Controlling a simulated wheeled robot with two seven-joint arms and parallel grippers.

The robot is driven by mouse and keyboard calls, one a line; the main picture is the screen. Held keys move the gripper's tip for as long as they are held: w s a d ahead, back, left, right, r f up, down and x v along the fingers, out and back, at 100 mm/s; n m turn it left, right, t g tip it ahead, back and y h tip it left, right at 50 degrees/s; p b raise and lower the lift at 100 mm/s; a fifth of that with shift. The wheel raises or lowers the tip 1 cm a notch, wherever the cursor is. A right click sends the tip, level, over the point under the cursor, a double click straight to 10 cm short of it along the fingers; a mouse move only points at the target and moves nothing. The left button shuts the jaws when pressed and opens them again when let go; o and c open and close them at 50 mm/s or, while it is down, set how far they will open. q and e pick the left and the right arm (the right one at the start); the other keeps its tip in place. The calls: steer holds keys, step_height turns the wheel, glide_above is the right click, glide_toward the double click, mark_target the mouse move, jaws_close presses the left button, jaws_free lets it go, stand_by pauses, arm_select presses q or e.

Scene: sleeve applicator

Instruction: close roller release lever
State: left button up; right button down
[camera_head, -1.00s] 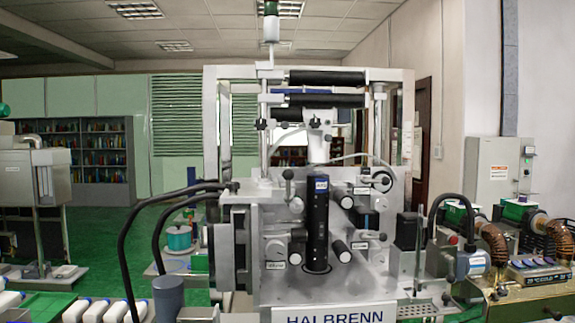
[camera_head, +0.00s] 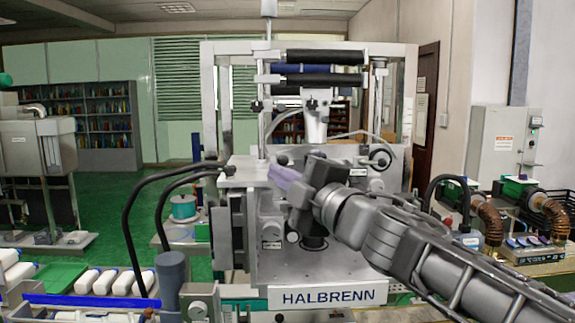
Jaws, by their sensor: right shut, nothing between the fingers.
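The HALBRENN sleeve applicator (camera_head: 262,262) stands in the middle, with a grey metal front plate. Dark-knobbed levers sit on its upper front: one knob (camera_head: 283,160) at the upper left and another lever (camera_head: 379,156) at the upper right. I cannot read which is the roller release lever. My right gripper (camera_head: 280,176) reaches in from the right and is shut and empty. Its tips are just below the upper left knob in the picture; whether they touch it I cannot tell. My right gripper and arm hide much of the front plate's centre and right. My left gripper is not in view.
Black rollers (camera_head: 325,55) cross the applicator's top frame. Black hoses (camera_head: 137,215) curve down at its left. A bench with copper-coloured hoses (camera_head: 493,222) is at the right. Open green floor lies at left.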

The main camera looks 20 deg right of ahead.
steer(key=shift+w+d+n+h, duration=0.2)
steer(key=shift+d+n+h, duration=0.1)
steer(key=shift+d+n, duration=0.1)
steer(key=shift+w+a, duration=0.1)
steer(key=shift+w, duration=0.1)
steer(key=w+d, duration=0.1)
steer(key=w, duration=0.8)
steer(key=shift+d, duration=0.15)
steer(key=shift+d, duration=0.1)
stand_by(0.3)
